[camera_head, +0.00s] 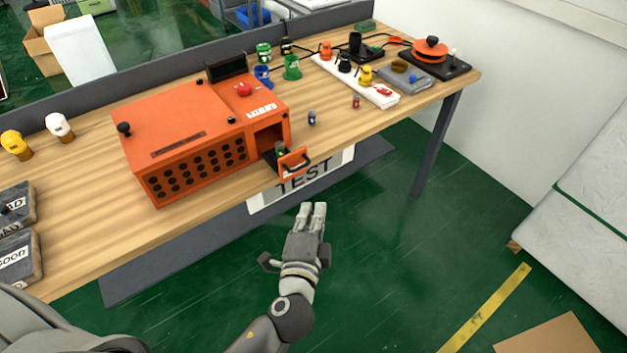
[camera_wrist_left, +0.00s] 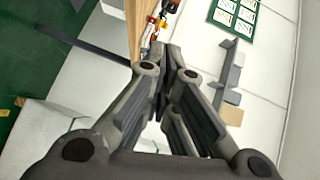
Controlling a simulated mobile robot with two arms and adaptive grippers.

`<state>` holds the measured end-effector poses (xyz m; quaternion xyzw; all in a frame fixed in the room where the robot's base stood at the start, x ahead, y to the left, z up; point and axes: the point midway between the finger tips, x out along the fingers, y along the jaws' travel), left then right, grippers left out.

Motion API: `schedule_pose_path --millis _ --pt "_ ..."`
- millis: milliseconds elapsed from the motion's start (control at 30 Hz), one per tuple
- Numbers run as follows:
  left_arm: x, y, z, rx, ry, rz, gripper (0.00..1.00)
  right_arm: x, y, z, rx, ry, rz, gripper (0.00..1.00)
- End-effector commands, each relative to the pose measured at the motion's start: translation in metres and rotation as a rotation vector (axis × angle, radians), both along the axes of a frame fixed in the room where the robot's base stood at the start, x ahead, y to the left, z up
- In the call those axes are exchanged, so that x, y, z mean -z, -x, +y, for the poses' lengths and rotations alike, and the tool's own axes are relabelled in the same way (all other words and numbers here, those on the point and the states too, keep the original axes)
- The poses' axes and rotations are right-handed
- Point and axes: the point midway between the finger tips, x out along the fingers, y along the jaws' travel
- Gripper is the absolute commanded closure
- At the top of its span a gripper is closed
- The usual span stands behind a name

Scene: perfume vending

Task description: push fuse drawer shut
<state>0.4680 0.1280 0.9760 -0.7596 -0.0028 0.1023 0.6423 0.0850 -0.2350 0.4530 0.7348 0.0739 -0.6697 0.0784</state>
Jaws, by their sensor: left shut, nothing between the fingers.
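A small dark green item (camera_head: 280,149) shows inside the drawer. My left gripper (camera_head: 313,208) is in front of the table edge, below and apart from the drawer in the picture. Its fingers are together and hold nothing. In the left wrist view the fingers (camera_wrist_left: 176,75) point toward the table edge (camera_wrist_left: 137,25); I cannot make out the drawer there. My right gripper is not in view.
A blue fuse-like piece (camera_head: 312,118) and a red one (camera_head: 356,102) stand on the table right of the drawer. A white strip (camera_head: 352,82) with coloured knobs lies farther right. A TEST sign (camera_head: 310,182) hangs below the front edge. The space before the drawer is free.

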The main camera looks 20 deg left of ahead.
Motion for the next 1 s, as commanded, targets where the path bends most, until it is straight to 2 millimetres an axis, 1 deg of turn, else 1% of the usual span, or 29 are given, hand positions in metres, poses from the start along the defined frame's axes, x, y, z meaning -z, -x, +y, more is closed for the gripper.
schedule_pose_path --millis 167,233,400,533,600,700,833,1000 --pt "0.001 -0.028 0.004 0.0 -0.001 -0.002 1.0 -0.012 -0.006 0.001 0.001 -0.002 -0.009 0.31" --pt "0.002 -0.043 0.006 0.0 -0.002 -0.002 1.0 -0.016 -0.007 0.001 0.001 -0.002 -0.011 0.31" --pt "0.009 -0.075 0.011 0.0 0.0 0.0 1.0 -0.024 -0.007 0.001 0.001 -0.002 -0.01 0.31" --pt "0.013 -0.097 0.014 -0.001 0.001 0.001 1.0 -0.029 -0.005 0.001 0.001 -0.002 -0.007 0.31" --pt "0.016 -0.102 0.026 0.0 -0.003 0.004 1.0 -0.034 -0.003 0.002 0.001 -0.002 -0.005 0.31" --pt "0.02 -0.109 0.035 0.001 -0.001 0.003 1.0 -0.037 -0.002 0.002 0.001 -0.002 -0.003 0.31" --pt "0.023 -0.114 0.042 0.001 0.001 0.004 1.0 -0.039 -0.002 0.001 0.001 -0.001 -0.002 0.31" --pt "0.025 -0.115 0.044 0.001 0.003 0.003 1.0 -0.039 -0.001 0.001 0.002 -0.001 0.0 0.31"
